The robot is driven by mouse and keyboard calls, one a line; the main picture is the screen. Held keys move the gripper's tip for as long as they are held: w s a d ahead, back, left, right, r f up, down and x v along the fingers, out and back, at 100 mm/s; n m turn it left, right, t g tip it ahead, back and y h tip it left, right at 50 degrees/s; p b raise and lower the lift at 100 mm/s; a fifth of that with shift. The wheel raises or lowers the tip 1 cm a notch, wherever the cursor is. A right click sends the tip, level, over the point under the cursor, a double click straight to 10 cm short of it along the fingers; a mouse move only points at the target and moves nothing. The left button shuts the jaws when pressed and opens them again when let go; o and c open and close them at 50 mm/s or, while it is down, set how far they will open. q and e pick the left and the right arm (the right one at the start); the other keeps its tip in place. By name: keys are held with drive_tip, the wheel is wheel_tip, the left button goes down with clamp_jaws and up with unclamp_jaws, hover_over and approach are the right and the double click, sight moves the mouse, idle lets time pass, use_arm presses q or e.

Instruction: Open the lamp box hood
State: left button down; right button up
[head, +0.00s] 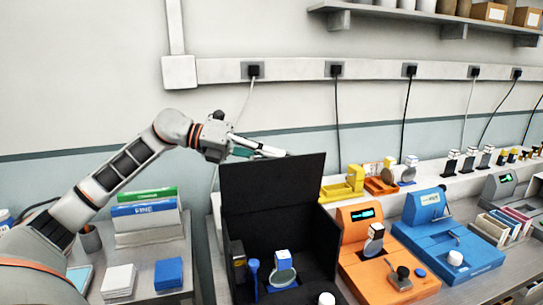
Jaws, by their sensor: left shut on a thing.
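The lamp box (328,243) is black and stands on the bench in the lower middle of the head view. Its hood (272,183) is up, a flat black panel standing roughly upright at the back, and the inside of the box is exposed. My left gripper (268,150) reaches in from the left at the hood's top edge. It is shut on the hood; its fingertips are partly hidden behind the panel. My right gripper is not in view.
Inside the box are a blue-handled item (254,276) and a stand with a round lens (283,272). An orange device (375,270) and a blue device (447,243) stand to the right. Books (145,212) and a blue box (168,273) lie left. Cords hang from the wall.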

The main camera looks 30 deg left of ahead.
use_arm(q)
drive_tip(key=c, duration=2.4)
unclamp_jaws()
drive_tip(key=shift+c, duration=0.2)
drive_tip(key=v, duration=1.2)
drive_tip(key=shift+d, duration=0.1)
